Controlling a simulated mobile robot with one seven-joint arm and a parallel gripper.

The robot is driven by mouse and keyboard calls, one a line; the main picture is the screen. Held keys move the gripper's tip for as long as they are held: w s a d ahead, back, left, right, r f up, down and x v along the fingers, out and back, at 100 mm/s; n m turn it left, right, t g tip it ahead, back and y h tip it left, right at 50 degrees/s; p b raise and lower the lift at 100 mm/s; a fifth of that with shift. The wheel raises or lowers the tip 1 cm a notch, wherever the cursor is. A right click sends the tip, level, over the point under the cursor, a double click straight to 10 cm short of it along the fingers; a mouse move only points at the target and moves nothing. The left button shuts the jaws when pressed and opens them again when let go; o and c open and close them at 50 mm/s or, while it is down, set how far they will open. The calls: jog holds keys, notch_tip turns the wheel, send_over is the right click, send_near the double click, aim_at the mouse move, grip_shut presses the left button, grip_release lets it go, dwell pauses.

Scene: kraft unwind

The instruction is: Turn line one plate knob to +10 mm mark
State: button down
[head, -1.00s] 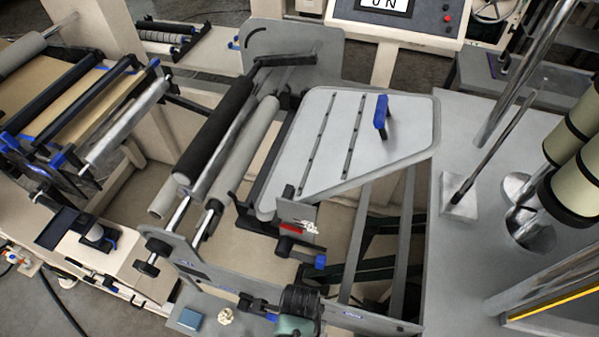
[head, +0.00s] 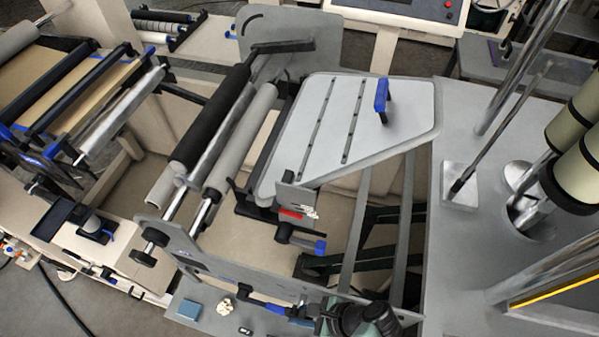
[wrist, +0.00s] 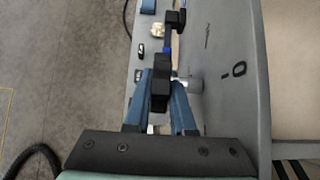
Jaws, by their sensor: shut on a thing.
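In the wrist view, my gripper (wrist: 161,88) has its two blue fingers on either side of a black knob-like part (wrist: 160,92) and is shut on it. A blue section (wrist: 167,44) and a black end piece (wrist: 176,19) lie beyond it, seemingly in line. In the head view, the black end piece (head: 245,298) and blue section (head: 272,307) show by the front frame, with my wrist (head: 355,318) to their right. A pale slotted plate (head: 385,135) with a blue handle (head: 381,98) stands above. No +10 mm mark is readable.
A blue box (head: 189,309) and a beige lump (head: 225,305) lie on the front ledge. Rollers (head: 212,120) stand behind; a grey table (head: 460,270) is at right.

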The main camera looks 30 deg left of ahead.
aim_at(300, 313)
jog(key=y+b, duration=0.3)
jog(key=g+y+b, duration=0.1)
jog(key=shift+w+f, duration=0.1)
jog(key=shift+f, duration=0.2)
jog(key=shift+r+g+y+b, duration=0.2)
jog(key=shift+g+y+b, duration=0.3)
jog(key=shift+y+b, duration=0.95)
jog(key=c, duration=0.8)
grip_release()
jog(key=shift+o, duration=0.2)
notch_tip(300, 313, up, 10)
jog(key=p, duration=0.6)
jog(key=shift+p, duration=0.4)
